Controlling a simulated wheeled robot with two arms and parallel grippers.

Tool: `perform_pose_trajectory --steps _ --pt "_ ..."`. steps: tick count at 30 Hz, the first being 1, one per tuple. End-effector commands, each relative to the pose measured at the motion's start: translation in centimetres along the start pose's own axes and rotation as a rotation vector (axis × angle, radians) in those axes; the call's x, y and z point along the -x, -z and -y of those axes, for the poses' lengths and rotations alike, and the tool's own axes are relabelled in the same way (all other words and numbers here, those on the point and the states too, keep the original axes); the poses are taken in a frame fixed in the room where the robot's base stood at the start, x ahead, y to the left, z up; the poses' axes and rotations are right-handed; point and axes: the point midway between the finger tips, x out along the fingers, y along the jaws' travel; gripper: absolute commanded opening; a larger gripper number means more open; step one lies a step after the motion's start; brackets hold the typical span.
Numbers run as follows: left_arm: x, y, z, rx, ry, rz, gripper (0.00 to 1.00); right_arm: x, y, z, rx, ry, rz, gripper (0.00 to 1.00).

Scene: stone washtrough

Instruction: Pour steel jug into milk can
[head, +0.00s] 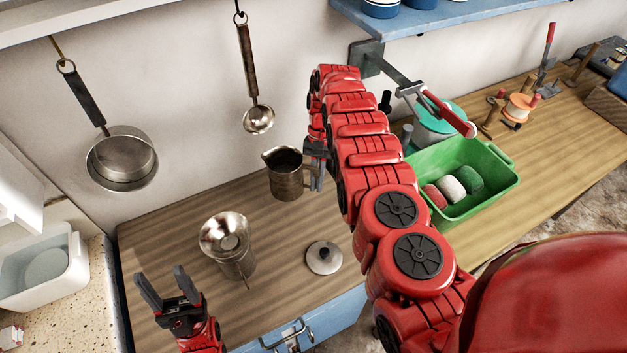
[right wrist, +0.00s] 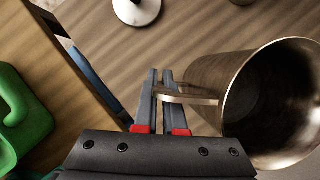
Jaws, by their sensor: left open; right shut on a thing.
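The steel jug (head: 286,182) stands upright near the back wall; I cannot tell whether it touches the counter. My right gripper (head: 317,178) is shut on its handle (right wrist: 190,94), at the jug's right side. In the right wrist view the jug's wide mouth (right wrist: 275,100) faces the camera, and its inside looks dark. The milk can (head: 232,262), a metal vessel with a flared open mouth, stands upright on the counter, in front and to the left of the jug. My left gripper (head: 165,283) is open and empty, left of the milk can.
A round knobbed lid (head: 323,258) lies right of the milk can. A green tub (head: 480,205) with rolled cloths stands to the right. A ladle (head: 257,118) and a pan (head: 122,160) hang on the wall. The wooden counter (head: 165,235) is bare at the back left.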

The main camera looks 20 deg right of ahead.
Motion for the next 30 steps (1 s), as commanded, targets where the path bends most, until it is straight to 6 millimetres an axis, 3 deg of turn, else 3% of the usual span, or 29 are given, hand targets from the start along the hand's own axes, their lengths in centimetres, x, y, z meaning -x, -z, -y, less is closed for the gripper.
perform_pose_trajectory --steps 13,30 --pt "1.6 -0.3 -0.1 0.000 0.000 0.000 0.59 -0.2 0.1 -0.2 0.226 -0.094 -0.001 0.00" --pt "2.3 -0.4 -0.1 0.000 0.000 0.000 0.59 -0.1 -0.3 -0.2 0.378 -0.158 0.001 0.00"
